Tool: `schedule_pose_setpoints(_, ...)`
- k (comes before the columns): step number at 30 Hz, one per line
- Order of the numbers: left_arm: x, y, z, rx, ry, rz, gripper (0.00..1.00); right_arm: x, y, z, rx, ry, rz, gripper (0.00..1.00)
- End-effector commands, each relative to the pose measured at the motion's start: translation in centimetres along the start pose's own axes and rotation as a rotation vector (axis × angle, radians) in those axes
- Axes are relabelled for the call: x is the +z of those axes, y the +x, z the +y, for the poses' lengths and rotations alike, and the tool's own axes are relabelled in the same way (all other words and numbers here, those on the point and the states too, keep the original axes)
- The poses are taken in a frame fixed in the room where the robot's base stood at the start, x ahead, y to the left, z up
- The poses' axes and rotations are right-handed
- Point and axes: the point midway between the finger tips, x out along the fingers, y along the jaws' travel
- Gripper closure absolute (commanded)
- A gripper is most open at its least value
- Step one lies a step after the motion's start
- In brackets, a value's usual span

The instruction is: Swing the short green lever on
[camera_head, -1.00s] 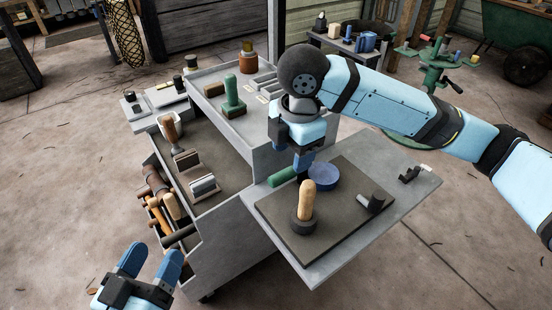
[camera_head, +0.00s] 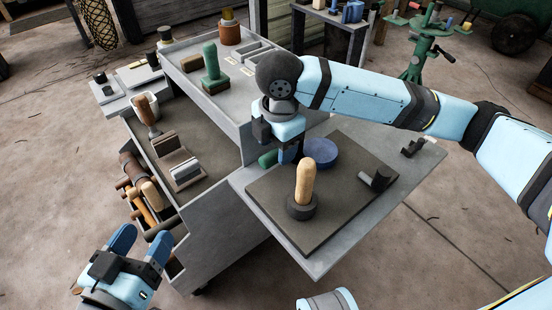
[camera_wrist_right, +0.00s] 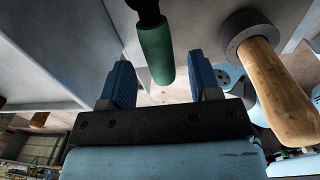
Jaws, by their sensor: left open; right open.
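The short green lever (camera_head: 267,158) lies at the back left edge of the dark board on the cart's side shelf, partly hidden by my right gripper in the head view. The right wrist view shows it as a green grip (camera_wrist_right: 156,52) on a black stem, its end near the gap between the fingers. My right gripper (camera_head: 289,153) is open and points down close beside the lever; its blue fingers also show in the right wrist view (camera_wrist_right: 162,85). My left gripper (camera_head: 140,245) is open and empty at the lower left, away from the lever.
A larger green handle (camera_head: 212,62) stands on the upper shelf. Tools with wooden handles fill the left side bin (camera_head: 165,240).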

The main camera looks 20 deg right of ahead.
Motion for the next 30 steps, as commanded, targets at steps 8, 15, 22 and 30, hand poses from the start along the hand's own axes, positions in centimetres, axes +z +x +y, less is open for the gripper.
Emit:
schedule_pose_setpoints(8,-0.3,0.3,-0.6,-0.003,0.075,0.044,0.35,0.0,2.4,0.0,0.001,0.001,0.000,0.43)
schedule_pose_setpoints(15,-0.5,0.3,-0.6,-0.003,0.079,0.048,0.35,0.0,2.4,0.0,0.001,0.001,0.000,0.43)
schedule_pose_setpoints(22,-0.5,0.3,-0.6,-0.002,0.078,0.048,0.35,0.0,2.4,0.0,0.001,0.000,0.000,0.89)
schedule_pose_setpoints(30,-1.6,0.3,-0.5,-0.003,0.076,0.054,0.35,0.2,1.9,-0.1,-0.001,-0.002,0.001,1.00)
